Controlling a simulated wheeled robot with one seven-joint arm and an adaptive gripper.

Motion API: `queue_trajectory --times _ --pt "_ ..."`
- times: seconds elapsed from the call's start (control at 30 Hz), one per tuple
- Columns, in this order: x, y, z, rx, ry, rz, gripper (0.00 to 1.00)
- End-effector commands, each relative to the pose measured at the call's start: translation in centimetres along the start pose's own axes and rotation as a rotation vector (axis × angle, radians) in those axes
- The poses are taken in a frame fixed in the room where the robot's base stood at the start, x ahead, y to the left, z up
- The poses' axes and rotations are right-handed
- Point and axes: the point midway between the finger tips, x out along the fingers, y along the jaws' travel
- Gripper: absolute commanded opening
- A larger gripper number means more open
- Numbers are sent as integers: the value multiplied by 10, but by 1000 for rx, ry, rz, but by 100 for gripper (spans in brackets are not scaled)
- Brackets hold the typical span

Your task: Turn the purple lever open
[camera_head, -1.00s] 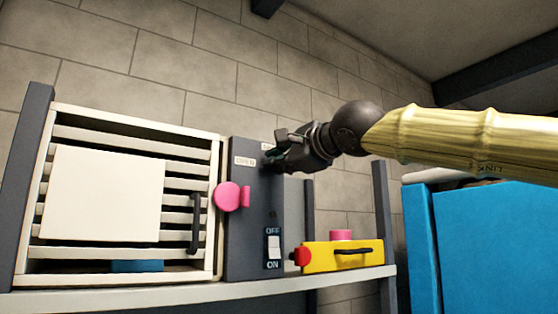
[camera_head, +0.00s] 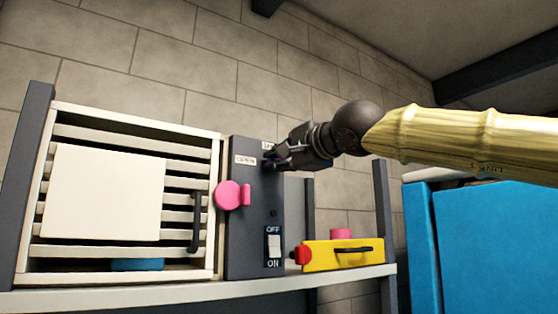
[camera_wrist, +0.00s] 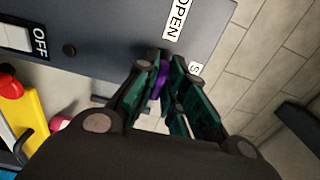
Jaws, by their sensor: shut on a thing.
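The purple lever (camera_wrist: 160,80) shows in the wrist view between the fingers of my gripper (camera_wrist: 162,72). The fingers are closed on it from both sides. In the head view my gripper (camera_head: 272,160) is at the upper part of the grey panel (camera_head: 250,225), and only a small dark purple bit shows there. The panel carries a label reading OPEN (camera_head: 245,160), left of the fingers. It also shows in the wrist view (camera_wrist: 175,18). A second label (camera_wrist: 195,69) is partly hidden by a finger.
A white slatted vent box (camera_head: 105,258) with a pale panel and dark handle stands left. A pink round knob (camera_head: 228,195) and an OFF/ON switch (camera_head: 273,247) are below my gripper. A yellow box (camera_head: 340,256) sits right on the shelf (camera_head: 180,290). A blue cabinet (camera_head: 490,250) stands right.

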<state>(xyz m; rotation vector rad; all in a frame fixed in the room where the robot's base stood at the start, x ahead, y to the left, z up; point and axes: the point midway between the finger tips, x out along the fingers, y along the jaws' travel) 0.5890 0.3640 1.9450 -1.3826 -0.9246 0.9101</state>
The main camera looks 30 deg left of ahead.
Motion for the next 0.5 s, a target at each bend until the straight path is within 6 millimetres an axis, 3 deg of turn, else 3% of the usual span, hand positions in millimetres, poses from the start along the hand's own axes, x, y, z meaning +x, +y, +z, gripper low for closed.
queue_trajectory --times 0.17,0.2,0.3,0.5 --pt "-1 -2 -2 -2 3 -3 0" --pt "-1 -2 -2 -2 3 -3 19" --pt "0 -2 -2 -1 2 -2 33" --pt "0 -1 -1 -1 1 -2 33"
